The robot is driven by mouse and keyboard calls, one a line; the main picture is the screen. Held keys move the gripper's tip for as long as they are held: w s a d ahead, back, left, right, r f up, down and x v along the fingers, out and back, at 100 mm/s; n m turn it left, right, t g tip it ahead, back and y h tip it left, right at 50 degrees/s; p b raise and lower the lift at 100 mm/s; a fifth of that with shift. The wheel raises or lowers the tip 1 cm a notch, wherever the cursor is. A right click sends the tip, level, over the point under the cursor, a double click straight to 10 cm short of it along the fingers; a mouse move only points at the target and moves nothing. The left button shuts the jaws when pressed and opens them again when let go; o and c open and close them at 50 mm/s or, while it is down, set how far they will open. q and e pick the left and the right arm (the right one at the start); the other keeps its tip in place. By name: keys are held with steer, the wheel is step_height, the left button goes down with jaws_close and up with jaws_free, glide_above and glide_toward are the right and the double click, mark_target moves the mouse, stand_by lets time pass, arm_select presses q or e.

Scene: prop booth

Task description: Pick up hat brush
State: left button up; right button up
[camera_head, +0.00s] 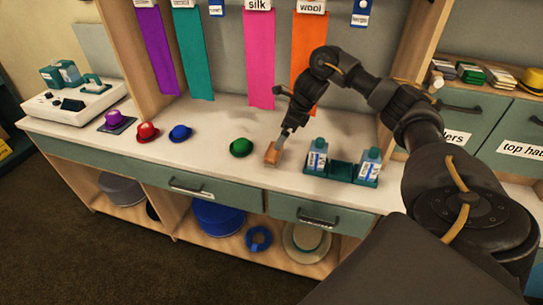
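A small wooden brush (272,155), which looks like the hat brush, stands near the front edge of the white counter, just right of a small green hat. My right arm reaches in from the right, and its gripper (286,131) points down at the brush's upper end. The fingertips are at or very close to the brush. They are too small to tell whether they are closed on it. The brush appears to rest on the counter. My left gripper is not in view.
Small hats in green (241,147), blue (180,133), red (147,132) and purple (115,120) stand left along the counter (215,120). Labelled bottles (316,157) in a teal holder (341,171) stand close right of the brush. Coloured fabric strips hang behind.

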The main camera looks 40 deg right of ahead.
mark_target(274, 151)
steer(key=x, duration=0.4)
steer(key=shift+w+f+b, duration=0.1)
steer(key=shift+f+b, duration=0.1)
steer(key=shift+b, duration=0.1)
steer(key=shift+a+f, duration=0.1)
steer(key=shift+f, duration=0.15)
steer(key=p+x, duration=0.1)
steer(key=x, duration=0.3)
steer(key=shift+a+f, duration=0.1)
steer(key=shift+f, duration=0.3)
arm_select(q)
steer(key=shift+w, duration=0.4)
arm_select(e)
steer(key=c, duration=0.7)
steer(key=shift+o, duration=0.2)
steer(key=shift+w, duration=0.1)
